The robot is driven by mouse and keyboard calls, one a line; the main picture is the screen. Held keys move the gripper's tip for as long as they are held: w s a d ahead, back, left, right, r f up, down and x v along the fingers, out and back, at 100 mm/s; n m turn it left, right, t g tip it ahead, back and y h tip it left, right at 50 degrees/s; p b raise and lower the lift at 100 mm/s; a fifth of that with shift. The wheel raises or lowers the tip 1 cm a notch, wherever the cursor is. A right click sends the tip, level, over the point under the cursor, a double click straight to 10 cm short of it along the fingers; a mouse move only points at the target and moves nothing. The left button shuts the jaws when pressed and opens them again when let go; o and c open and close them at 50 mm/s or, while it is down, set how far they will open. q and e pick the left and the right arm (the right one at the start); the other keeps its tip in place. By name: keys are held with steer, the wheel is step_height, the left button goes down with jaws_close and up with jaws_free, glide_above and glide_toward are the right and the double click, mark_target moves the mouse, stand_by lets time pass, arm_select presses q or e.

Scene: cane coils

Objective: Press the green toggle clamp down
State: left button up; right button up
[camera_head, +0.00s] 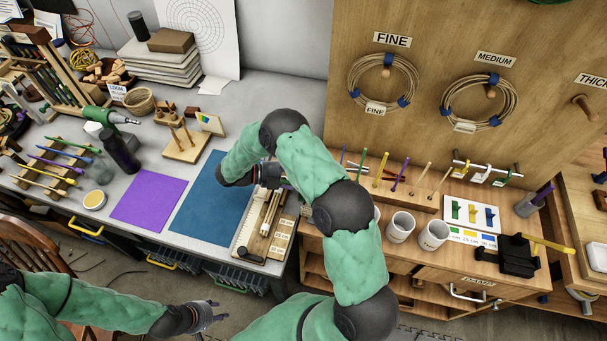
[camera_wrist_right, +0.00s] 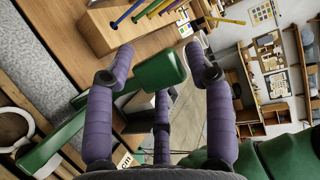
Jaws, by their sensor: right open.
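The green toggle clamp shows large in the right wrist view as a long green lever (camera_wrist_right: 60,138) with a thick block-like grip (camera_wrist_right: 160,72) at its end. My right gripper (camera_wrist_right: 160,78) is open, its purple fingers spread on both sides of the grip and a third finger below it; I cannot tell if any touches. In the head view my right gripper (camera_head: 277,176) points right over the bench's right end, partly behind my own arm, which hides the clamp there. My left gripper (camera_head: 210,313) is low at the front, away from the bench, fingers apart and empty.
A pen rack (camera_head: 410,190), white cups (camera_head: 400,226) and a black stapler-like tool (camera_head: 518,255) stand to the right. Blue (camera_head: 212,200) and purple (camera_head: 148,198) mats lie flat and clear.

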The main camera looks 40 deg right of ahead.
steer(key=v, duration=1.1)
steer(key=shift+w+a, duration=0.2)
steer(key=shift+w, duration=0.1)
steer(key=shift+c, duration=0.3)
